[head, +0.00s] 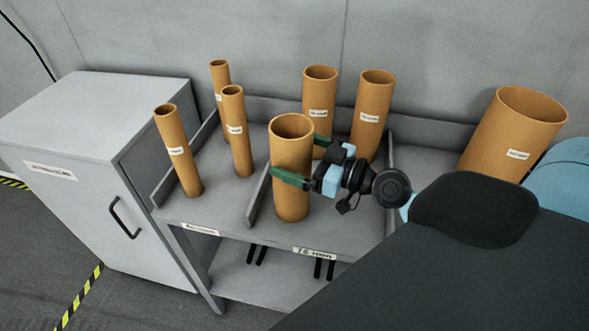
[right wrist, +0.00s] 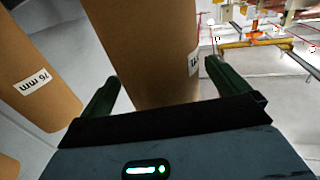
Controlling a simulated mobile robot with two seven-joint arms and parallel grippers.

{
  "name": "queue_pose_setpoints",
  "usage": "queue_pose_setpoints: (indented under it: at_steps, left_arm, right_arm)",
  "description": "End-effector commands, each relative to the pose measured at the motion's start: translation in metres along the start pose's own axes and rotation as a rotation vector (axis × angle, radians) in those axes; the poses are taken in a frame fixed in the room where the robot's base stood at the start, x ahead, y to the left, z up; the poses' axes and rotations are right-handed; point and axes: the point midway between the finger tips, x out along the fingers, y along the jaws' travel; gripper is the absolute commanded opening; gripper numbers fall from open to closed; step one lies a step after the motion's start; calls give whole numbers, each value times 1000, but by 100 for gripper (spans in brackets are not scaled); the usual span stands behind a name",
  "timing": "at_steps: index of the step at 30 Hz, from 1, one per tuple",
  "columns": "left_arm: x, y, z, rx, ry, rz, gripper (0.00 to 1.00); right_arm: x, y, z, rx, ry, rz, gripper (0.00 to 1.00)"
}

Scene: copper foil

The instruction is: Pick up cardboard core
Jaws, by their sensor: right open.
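Several brown cardboard cores stand upright on a grey shelf unit (head: 222,205). The medium-width front core (head: 292,200) stands between the two green fingers of my right gripper (head: 297,157). One finger passes across its front, and the other is partly hidden behind it. In the right wrist view this core (right wrist: 140,40) rises between the open fingertips (right wrist: 160,82), with a gap showing beside the left finger. Whether the right finger touches it, I cannot tell. My left gripper is out of view.
Two medium cores (head: 319,90) (head: 372,100) stand behind, three slim cores (head: 180,155) (head: 236,140) (head: 220,75) to the left, and a wide core (head: 510,135) to the right. Low grey dividers (head: 258,195) separate lanes. A grey cabinet (head: 90,110) stands left.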

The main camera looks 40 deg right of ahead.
Motion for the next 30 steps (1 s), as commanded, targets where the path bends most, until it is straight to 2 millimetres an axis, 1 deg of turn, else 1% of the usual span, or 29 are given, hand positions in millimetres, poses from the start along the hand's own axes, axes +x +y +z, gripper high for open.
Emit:
queue_pose_setpoints:
  at_steps: [1,4,11,14,27,28,30]
  left_arm:
    - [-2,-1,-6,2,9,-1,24]
    - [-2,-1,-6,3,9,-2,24]
    - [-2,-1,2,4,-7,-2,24]
    - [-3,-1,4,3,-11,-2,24]
    - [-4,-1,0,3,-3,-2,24]
    - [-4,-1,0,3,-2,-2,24]
    - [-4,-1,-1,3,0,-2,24]
  right_arm:
    - [6,0,-4,2,6,1,100]
    - [12,0,-1,0,2,0,100]
    - [13,-1,2,1,-2,-1,100]
    - [13,-1,2,1,-2,-1,89]
    - [13,0,1,1,-2,0,32]
    - [13,0,0,0,0,0,30]
    - [13,0,0,0,0,0,30]
